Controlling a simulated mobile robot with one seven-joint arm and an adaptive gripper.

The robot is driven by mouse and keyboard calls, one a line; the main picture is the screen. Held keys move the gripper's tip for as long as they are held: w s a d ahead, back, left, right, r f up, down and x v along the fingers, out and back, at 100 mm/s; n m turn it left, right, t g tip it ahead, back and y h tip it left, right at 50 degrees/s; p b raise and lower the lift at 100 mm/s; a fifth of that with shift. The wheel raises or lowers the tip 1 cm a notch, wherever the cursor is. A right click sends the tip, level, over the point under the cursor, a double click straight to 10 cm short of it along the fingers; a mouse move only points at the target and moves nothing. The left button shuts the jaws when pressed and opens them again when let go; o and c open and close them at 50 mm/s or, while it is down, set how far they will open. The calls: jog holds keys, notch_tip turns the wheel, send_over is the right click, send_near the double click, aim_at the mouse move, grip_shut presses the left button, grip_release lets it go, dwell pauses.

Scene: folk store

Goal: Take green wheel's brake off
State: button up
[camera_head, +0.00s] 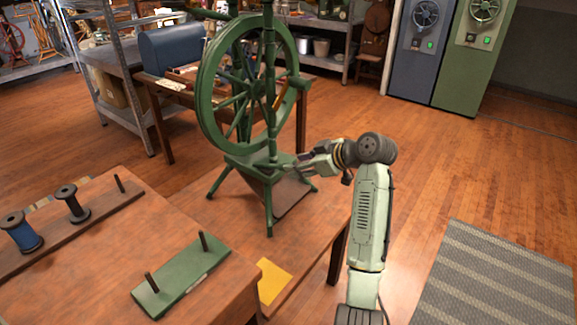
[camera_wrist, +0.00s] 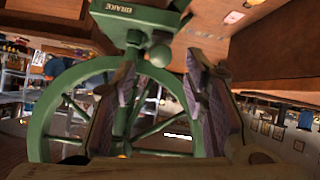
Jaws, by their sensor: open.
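The green spinning wheel (camera_head: 204,98) stands upright on a low wooden table (camera_head: 225,215). In the wrist view its spoked wheel (camera_wrist: 40,125) shows behind my fingers. A green base with an upside-down "BRAKE" label (camera_wrist: 119,9) is at the top of the wrist view. A green post (camera_wrist: 133,40) and a round green knob (camera_wrist: 160,55) show just below it. My gripper (camera_head: 296,168) is at the right side of the wheel's base. In the wrist view its fingers (camera_wrist: 165,85) are apart and empty, with the knob in line with the gap. I cannot tell whether they touch anything.
A blue rounded box (camera_head: 170,50) is behind the wheel. Open floor (camera_head: 430,170) lies to the right.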

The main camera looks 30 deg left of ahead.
jog(key=v, duration=0.5)
jog(key=shift+d, duration=0.1)
dwell(0.6)
